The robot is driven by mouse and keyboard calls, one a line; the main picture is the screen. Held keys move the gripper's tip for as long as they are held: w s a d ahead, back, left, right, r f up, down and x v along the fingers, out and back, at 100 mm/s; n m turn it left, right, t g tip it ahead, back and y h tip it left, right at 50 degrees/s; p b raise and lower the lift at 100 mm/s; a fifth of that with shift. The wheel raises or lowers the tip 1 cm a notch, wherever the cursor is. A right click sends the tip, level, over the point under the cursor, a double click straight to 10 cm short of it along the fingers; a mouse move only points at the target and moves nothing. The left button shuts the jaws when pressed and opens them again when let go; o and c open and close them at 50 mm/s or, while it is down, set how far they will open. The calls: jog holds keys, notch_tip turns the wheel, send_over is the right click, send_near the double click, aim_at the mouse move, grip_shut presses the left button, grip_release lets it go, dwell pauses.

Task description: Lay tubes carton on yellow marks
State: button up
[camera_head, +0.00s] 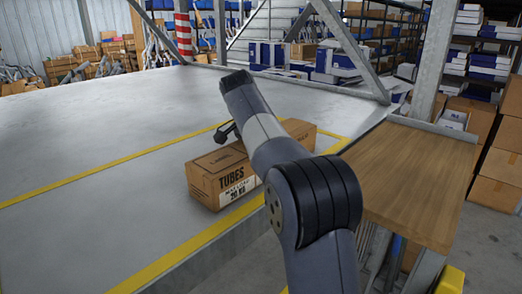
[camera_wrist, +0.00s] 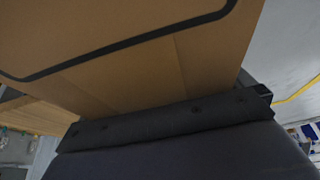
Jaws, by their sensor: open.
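The tubes carton (camera_head: 218,186) is a long brown box with "TUBES" printed on its near end. It lies on the grey platform beside the yellow marks (camera_head: 120,160), close to the front yellow line. My arm hides its middle. My gripper (camera_head: 226,132) is open, at the carton's far side, and mostly hidden by my arm. In the wrist view, brown cardboard with a black printed line (camera_wrist: 150,55) fills the upper part, right against a dark bar of my gripper (camera_wrist: 165,122). Whether they touch cannot be told.
A wooden bench top (camera_head: 410,180) stands at the right, beside the platform edge. A grey metal post (camera_head: 433,60) and a diagonal brace (camera_head: 345,45) rise behind it. Brown boxes (camera_head: 505,150) stand at the far right. The left of the platform is clear.

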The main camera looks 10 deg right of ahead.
jog(key=p+v, duration=0.2)
jog(key=v, duration=1)
jog(key=shift+a, duration=0.1)
